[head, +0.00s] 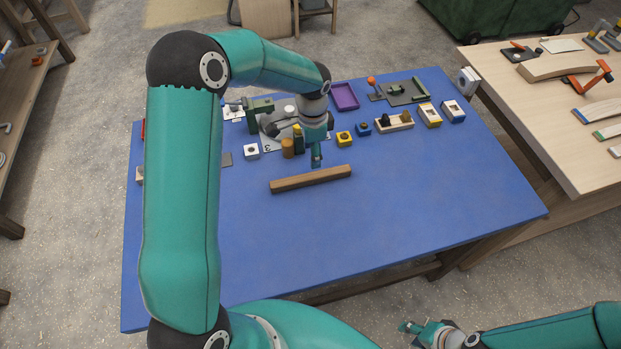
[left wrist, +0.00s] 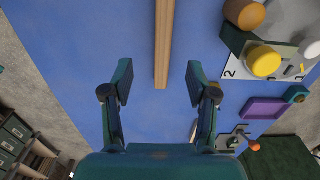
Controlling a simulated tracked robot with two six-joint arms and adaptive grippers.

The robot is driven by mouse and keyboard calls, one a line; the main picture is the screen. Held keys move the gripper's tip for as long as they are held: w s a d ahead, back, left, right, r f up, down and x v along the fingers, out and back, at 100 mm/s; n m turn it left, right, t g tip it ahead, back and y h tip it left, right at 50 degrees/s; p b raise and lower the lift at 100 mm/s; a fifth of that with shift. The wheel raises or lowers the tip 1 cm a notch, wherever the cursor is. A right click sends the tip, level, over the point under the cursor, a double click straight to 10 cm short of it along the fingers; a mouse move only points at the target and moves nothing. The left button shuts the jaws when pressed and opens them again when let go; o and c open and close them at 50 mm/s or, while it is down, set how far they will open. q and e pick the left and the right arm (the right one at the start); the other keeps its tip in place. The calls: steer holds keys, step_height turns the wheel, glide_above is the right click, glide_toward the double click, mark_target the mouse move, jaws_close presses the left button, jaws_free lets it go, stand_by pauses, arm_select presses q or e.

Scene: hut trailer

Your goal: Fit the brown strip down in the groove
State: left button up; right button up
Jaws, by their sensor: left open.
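A long brown wooden bar (head: 310,179) lies on the blue table in front of the row of small items; it looks like the brown strip. In the left wrist view the bar (left wrist: 163,45) runs down from the top edge and ends between the lines of my fingers. My left gripper (head: 316,164) is at the bar's far side, near its middle in the head view. In the left wrist view it (left wrist: 158,80) is open, with a finger either side of the bar's end and nothing held. My right gripper (head: 412,328) is low at the front, away from the table items. I cannot make out a groove.
The blue table (head: 400,220) is clear in front and to the right of the bar. Behind stand a green vise-like device (head: 259,107), an orange-brown cylinder (head: 287,148), a yellow block (head: 344,139), a purple tray (head: 344,96) and a wooden block with black knobs (head: 394,122).

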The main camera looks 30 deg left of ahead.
arm_select(q)
steer(key=b, duration=0.3)
glide_above(311, 175)
steer(key=f, duration=0.5)
steer(key=shift+s+d, duration=0.15)
steer(key=shift+d, duration=0.15)
steer(key=shift+a+f+b, duration=0.15)
steer(key=shift+f+b, duration=0.5)
steer(key=shift+f, duration=0.85)
steer(key=shift+a+f+b, duration=0.1)
steer(key=shift+f+b, duration=0.5)
steer(key=shift+f, duration=0.85)
steer(key=shift+r, duration=0.1)
jaws_close()
